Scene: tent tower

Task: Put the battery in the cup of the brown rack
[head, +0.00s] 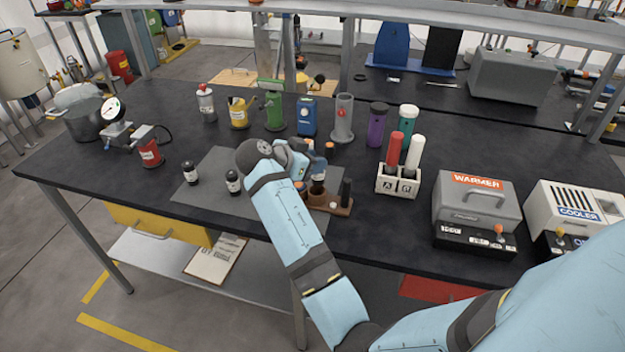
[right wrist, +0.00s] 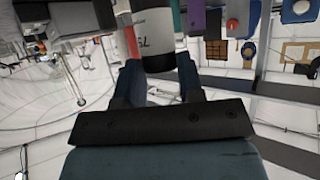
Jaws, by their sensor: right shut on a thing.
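The brown rack (head: 325,206) stands near the front middle of the dark table, with a black upright at its right end. My right arm reaches over the table to it from the lower right. The right gripper (head: 317,172) is shut on a battery (head: 318,184), a dark cylinder with a pale label. In the right wrist view the battery (right wrist: 155,45) is between the fingers (right wrist: 158,85). The battery is at or just above the rack; I cannot tell whether it is in the cup, as the arm partly hides this. The left gripper is not in view.
Two similar batteries stand on the grey mat (head: 205,205) at the left. A white holder (head: 397,182) with red and white tubes stands right of the rack. Farther right are the warmer (head: 478,205) and the cooler (head: 575,215). Several coloured canisters line the back.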

